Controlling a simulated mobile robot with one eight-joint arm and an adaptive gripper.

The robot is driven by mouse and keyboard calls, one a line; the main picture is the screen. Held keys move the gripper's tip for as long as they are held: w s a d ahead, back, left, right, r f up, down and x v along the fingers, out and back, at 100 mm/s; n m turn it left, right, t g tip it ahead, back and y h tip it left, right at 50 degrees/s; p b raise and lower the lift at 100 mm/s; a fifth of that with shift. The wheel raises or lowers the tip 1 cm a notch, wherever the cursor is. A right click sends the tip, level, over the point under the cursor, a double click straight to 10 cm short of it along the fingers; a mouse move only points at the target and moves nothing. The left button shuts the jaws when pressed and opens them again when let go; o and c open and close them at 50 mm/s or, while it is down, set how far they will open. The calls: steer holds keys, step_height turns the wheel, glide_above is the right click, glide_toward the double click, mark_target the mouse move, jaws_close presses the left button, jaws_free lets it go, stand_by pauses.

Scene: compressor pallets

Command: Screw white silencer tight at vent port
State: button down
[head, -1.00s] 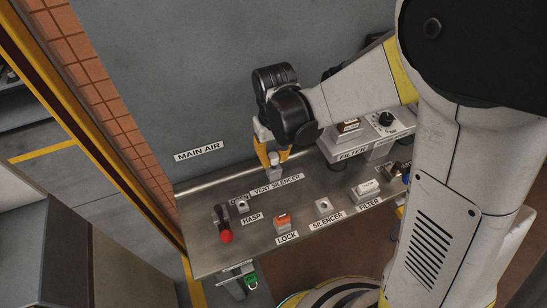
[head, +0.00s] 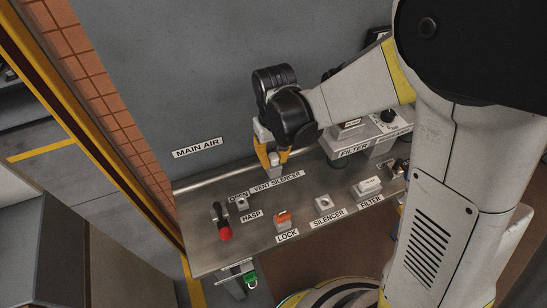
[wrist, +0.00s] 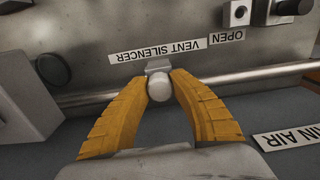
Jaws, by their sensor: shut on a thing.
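The white silencer (wrist: 159,87) is between the two yellow fingers of my gripper (wrist: 159,82) in the wrist view. It sits at the grey vent port block (wrist: 158,65), beside the VENT SILENCER label (wrist: 157,51). I cannot tell how far it is threaded in. In the head view my gripper (head: 273,162) points down at the back of the metal bench (head: 225,255), behind the VENT SILENCER label (head: 277,181). The silencer is mostly hidden by the fingers there.
The red-handled valve (head: 224,232), the HASP block (head: 242,202), the orange lock (head: 283,219) and the SILENCER holder (head: 324,203) stand nearer the bench front. A wall with the MAIN AIR label (head: 198,147) rises behind.

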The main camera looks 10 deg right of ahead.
mark_target(274, 156)
steer(key=shift+f, duration=0.15)
steer(key=c, duration=1.2)
jaws_free()
step_height(274, 156, up, 12)
